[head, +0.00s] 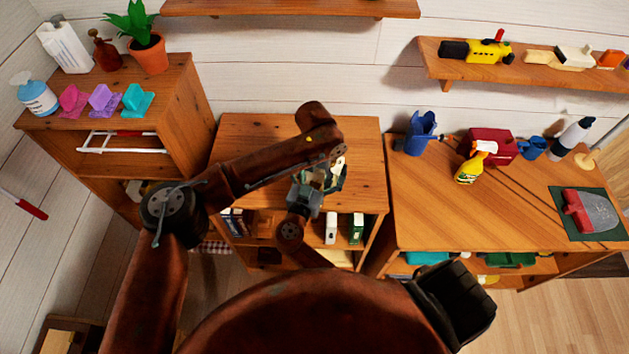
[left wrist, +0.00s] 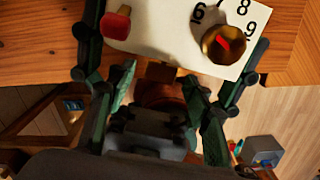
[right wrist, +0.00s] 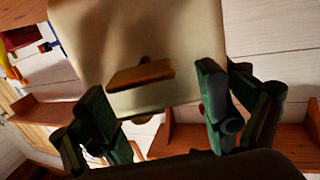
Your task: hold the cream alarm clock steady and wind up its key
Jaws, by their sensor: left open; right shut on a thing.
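The cream alarm clock (head: 338,158) is above the low middle cabinet, mostly hidden by my left arm. In the left wrist view, its face (left wrist: 170,22) shows numerals, a brass knob (left wrist: 222,44) with a red pointer, and a red button (left wrist: 116,22). My left gripper (left wrist: 165,60) is open, its fingers spread at the clock's near edge around a brown piece (left wrist: 160,72), perhaps the key. In the right wrist view, a flat brass key (right wrist: 140,75) stands out from the cream body. My right gripper (right wrist: 160,105) is shut on the clock's body; finger contact is partly hidden.
The middle cabinet (head: 245,130) has books below its top. A left cabinet (head: 175,95) carries bottles and a potted plant (head: 148,52).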

